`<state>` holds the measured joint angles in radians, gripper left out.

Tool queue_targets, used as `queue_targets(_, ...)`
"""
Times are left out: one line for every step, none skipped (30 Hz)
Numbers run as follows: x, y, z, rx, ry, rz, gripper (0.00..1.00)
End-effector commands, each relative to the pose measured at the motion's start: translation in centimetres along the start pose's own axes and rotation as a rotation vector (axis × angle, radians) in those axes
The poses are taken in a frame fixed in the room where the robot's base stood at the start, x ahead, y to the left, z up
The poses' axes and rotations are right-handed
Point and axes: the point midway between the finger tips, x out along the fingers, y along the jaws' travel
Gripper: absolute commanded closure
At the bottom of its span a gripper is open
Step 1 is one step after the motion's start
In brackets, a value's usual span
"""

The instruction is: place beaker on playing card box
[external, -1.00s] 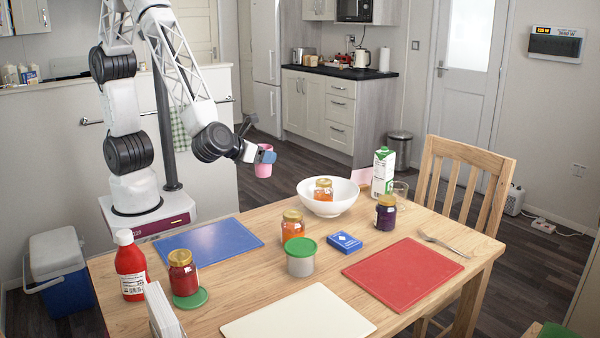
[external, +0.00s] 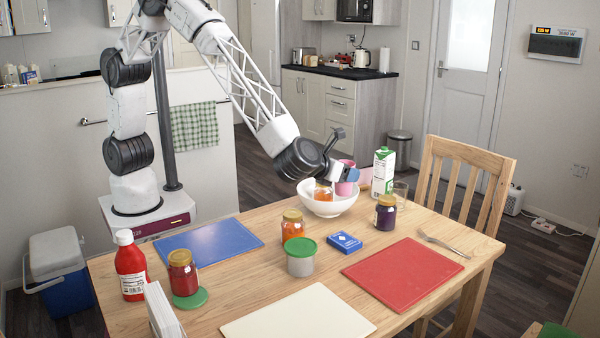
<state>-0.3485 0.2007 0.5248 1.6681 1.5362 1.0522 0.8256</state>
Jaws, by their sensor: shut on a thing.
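My gripper (external: 339,178) is shut on a pink beaker (external: 346,187) and holds it upright over the right part of the white bowl. The beaker is partly hidden behind the gripper. The blue playing card box (external: 345,242) lies flat on the wooden table, in front of the bowl and lower in the picture than the beaker. Nothing rests on the box.
A dark purple jar (external: 386,213), a milk carton (external: 383,171) and a glass stand to the right. A green-lidded tub (external: 301,258) and an orange jar (external: 292,226) stand left of the box. A red mat (external: 402,275) lies to its right.

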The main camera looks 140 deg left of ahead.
Motion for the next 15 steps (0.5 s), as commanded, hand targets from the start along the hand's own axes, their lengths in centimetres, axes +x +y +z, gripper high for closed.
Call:
queue_targets(0.5, -0.6, 0.1, -0.001, -0.001, 0.0, 0.6)
queue_targets(0.7, -0.8, 0.1, 0.0, -0.001, -0.001, 0.6)
queue_targets(1.0, -1.1, -0.2, 0.001, -0.001, -0.001, 0.6)
queue_targets(1.2, -1.0, -0.9, 0.004, 0.0, 0.0, 0.6)
queue_targets(1.4, -0.9, -1.4, 0.004, -0.001, -0.001, 0.6)
queue_targets(1.6, -0.9, -1.9, 0.002, -0.001, -0.001, 0.6)
queue_targets(1.7, -0.9, -2.2, 0.002, -0.001, -0.002, 0.6)
queue_targets(1.9, -0.9, -2.6, 0.002, -0.001, -0.002, 0.6)
queue_targets(2.1, -0.9, -3.1, 0.002, -0.001, -0.002, 0.6)
queue_targets(2.2, -0.9, -3.5, 0.001, -0.001, -0.001, 0.6)
queue_targets(2.3, -0.9, -3.7, 0.001, -0.001, -0.001, 0.6)
queue_targets(2.4, -0.9, -4.0, 0.001, -0.001, -0.001, 0.6)
queue_targets(2.5, -0.9, -4.2, 0.001, -0.001, -0.001, 0.6)
queue_targets(2.5, -0.9, -4.3, 0.001, -0.001, -0.002, 0.6)
queue_targets(2.6, -0.9, -4.4, 0.001, -0.001, -0.002, 0.6)
